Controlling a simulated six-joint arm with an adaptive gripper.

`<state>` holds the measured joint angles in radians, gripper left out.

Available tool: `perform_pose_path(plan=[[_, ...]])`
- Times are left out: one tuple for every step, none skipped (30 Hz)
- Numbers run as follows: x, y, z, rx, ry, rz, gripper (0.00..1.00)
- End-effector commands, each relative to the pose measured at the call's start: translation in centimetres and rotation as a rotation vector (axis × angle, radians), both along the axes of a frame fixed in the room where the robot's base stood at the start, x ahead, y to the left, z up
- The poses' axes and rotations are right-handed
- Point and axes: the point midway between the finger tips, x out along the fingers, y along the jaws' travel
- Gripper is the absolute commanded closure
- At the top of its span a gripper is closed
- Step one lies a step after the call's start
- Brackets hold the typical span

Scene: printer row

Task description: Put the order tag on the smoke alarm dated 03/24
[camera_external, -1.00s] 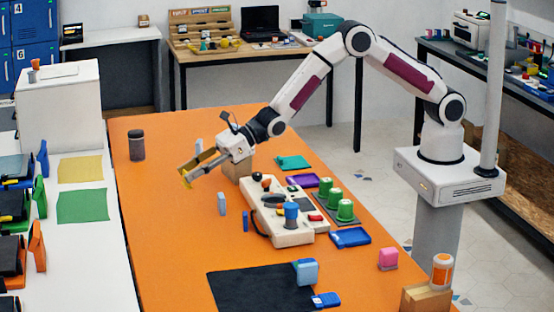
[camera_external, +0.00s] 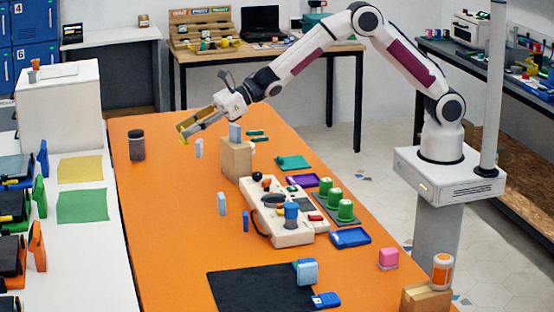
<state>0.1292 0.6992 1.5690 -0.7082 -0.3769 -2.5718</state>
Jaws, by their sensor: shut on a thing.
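My gripper (camera_external: 184,134) is raised over the far left part of the orange table. It is shut on a small yellowish piece at its tips. I cannot tell for certain that this piece is the order tag. No smoke alarm can be made out with certainty, and no 03/24 date is legible. Small pale-blue upright pieces stand about: one on a wooden block (camera_external: 236,160), one close below my gripper (camera_external: 199,148), and one nearer the front (camera_external: 222,204).
A dark cylinder (camera_external: 137,146) stands left of my gripper. A cream panel (camera_external: 292,236) with knobs, green-topped cylinders (camera_external: 345,210) and a blue tray (camera_external: 350,238) fill the middle right. A black mat (camera_external: 245,292) lies in front. The left orange strip is mostly clear.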

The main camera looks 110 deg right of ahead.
Motion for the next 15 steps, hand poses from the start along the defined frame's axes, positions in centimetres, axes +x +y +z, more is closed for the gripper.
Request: perform_pose_path(plan=[[-0.3,-1.7,0.1,-0.001,-0.001,-0.010,0.77],[-0.5,-2.6,0.2,0.000,-0.001,-0.016,0.77],[-0.9,-3.8,0.2,0.000,0.000,-0.021,0.77],[-1.1,-4.7,0.2,0.000,0.000,-0.025,0.77],[-1.4,-5.5,0.3,0.000,0.000,-0.028,0.77],[-1.8,-6.6,0.4,-0.001,0.000,-0.033,0.77],[-2.0,-7.4,0.4,0.000,0.000,-0.036,0.77],[-2.3,-8.3,0.5,0.000,0.000,-0.040,0.77],[-2.7,-9.3,0.5,0.000,-0.001,-0.043,0.77],[-3.1,-10.2,0.5,0.001,0.000,-0.048,0.77],[-3.4,-10.9,0.5,0.000,0.001,-0.050,0.77],[-3.9,-12.0,0.5,0.000,0.000,-0.055,0.77],[-4.2,-12.7,0.5,0.000,0.000,-0.056,0.77],[-4.6,-13.6,0.5,0.001,0.000,-0.061,0.77],[-5.1,-14.5,0.6,0.000,0.000,-0.064,0.77]])
